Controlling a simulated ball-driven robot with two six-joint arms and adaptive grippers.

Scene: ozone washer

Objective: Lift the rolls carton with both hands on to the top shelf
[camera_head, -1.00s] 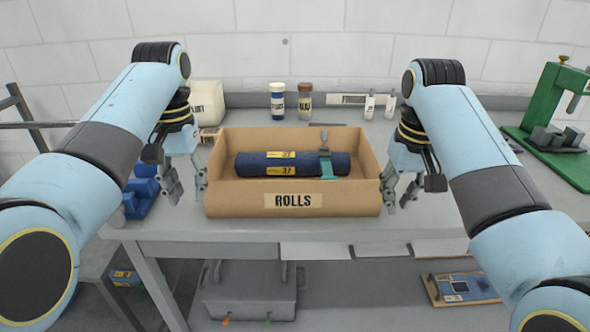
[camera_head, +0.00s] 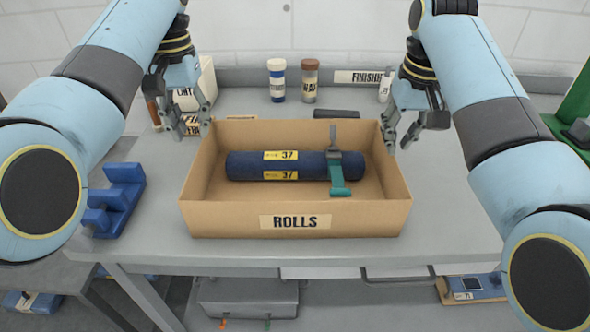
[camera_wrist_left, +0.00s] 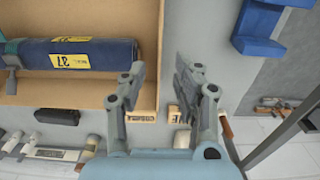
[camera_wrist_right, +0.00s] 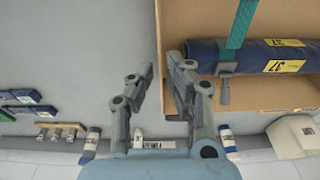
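The rolls carton (camera_head: 350,218) is an open cardboard box with a ROLLS label, standing on the grey bench. A dark blue roll (camera_head: 240,166) with yellow 37 labels lies inside, a teal strap near its right end. My left gripper (camera_head: 190,122) is open and empty near the carton's back left corner. In the left wrist view its fingers (camera_wrist_left: 158,68) appear either side of the wall line. My right gripper (camera_head: 402,142) is open near the back right corner; its fingers (camera_wrist_right: 160,72) likewise appear either side of the wall line. Contact cannot be told. The top shelf is not visible.
Two jars (camera_head: 277,80) stand behind the carton. A white container (camera_head: 207,78) is behind my left gripper. A blue holder (camera_head: 122,190) sits on the bench left of the carton, and green equipment (camera_head: 575,115) stands at the right edge.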

